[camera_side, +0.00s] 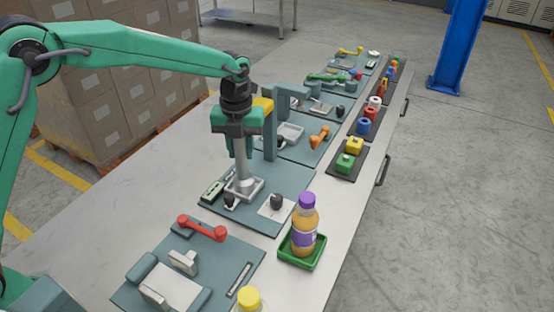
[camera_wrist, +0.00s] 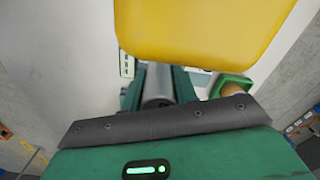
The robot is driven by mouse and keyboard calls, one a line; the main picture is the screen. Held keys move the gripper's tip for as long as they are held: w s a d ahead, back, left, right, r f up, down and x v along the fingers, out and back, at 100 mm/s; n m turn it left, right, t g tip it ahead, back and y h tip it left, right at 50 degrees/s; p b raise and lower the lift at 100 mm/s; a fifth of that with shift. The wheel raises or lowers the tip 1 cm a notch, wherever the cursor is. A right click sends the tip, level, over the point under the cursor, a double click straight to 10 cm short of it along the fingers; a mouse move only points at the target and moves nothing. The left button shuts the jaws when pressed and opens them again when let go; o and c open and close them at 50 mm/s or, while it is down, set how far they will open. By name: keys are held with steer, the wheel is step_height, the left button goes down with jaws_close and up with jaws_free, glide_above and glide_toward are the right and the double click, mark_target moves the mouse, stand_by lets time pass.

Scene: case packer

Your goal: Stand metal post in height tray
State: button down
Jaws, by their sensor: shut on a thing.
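My gripper (camera_side: 240,150) points straight down and is shut on the upper part of the grey metal post (camera_side: 242,172). The post is upright. Its lower end is inside the outline of the small light-grey square height tray (camera_side: 256,190) on a teal board; I cannot tell whether it touches the tray's floor. In the wrist view the post (camera_wrist: 158,84) shows end-on between the green fingers, and the gripper's body hides most of the tray.
A dark knob on a white plate (camera_side: 268,211) and a green-and-white part (camera_side: 213,190) flank the tray. A juice bottle (camera_side: 305,226) stands in a green tray at front right. A red handle (camera_side: 202,229) is in front. A teal bracket (camera_side: 270,130) rises close behind.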

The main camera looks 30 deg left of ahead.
steer(key=shift+f, duration=0.15)
steer(key=c, duration=1.1)
jaws_free()
step_height(320, 180, up, 12)
steer(key=shift+r, duration=0.15)
stand_by(0.3)
